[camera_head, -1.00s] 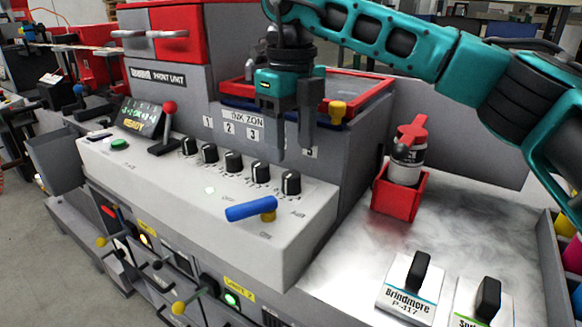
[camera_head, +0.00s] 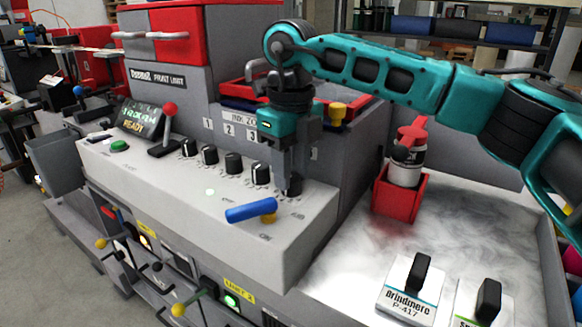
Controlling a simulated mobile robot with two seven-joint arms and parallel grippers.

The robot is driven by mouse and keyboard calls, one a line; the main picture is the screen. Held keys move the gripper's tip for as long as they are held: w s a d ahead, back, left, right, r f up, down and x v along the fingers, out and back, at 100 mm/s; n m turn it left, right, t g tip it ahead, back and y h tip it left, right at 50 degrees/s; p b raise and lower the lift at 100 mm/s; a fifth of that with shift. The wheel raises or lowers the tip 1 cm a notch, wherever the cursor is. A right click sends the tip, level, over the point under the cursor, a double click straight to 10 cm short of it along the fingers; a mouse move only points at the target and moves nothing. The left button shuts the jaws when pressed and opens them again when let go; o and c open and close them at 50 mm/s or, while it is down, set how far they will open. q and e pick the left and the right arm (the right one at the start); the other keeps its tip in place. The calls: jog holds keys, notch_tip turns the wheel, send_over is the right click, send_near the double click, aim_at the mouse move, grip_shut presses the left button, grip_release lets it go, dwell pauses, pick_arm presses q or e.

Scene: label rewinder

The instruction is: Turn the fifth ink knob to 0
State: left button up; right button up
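The grey print unit (camera_head: 215,225) has a row of black ink knobs on its sloping white top, with the first knob (camera_head: 188,147) at the left and the fourth knob (camera_head: 261,173) near the right. The fifth knob (camera_head: 293,187) is the rightmost and is mostly hidden by my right gripper (camera_head: 291,185). The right gripper points down with its fingertips at this knob. I cannot tell whether its fingers grip the knob or only stand beside it. The knob's pointer is hidden. My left gripper is not in view.
A blue lever (camera_head: 250,211) lies just in front of the knobs. A red-handled lever (camera_head: 168,120) stands left of them. A red holder (camera_head: 398,193) with a bottle and a label stamp (camera_head: 412,285) sit on the metal table at the right.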

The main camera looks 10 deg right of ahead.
jog(key=c, duration=0.5)
jog(key=shift+m, duration=0.5)
jog(key=m, duration=0.5)
jog(key=shift+m+b, duration=0.3)
jog(key=shift+b, duration=0.1)
jog(key=m, duration=0.3)
jog(key=shift+m, duration=0.4)
jog(key=shift+r+m+b, duration=0.1)
jog(key=shift+m+b, duration=0.2)
jog(key=shift+m, duration=0.5)
jog(key=shift+d, duration=0.1)
jog(key=o, duration=1.1)
jog(key=shift+c, duration=0.2)
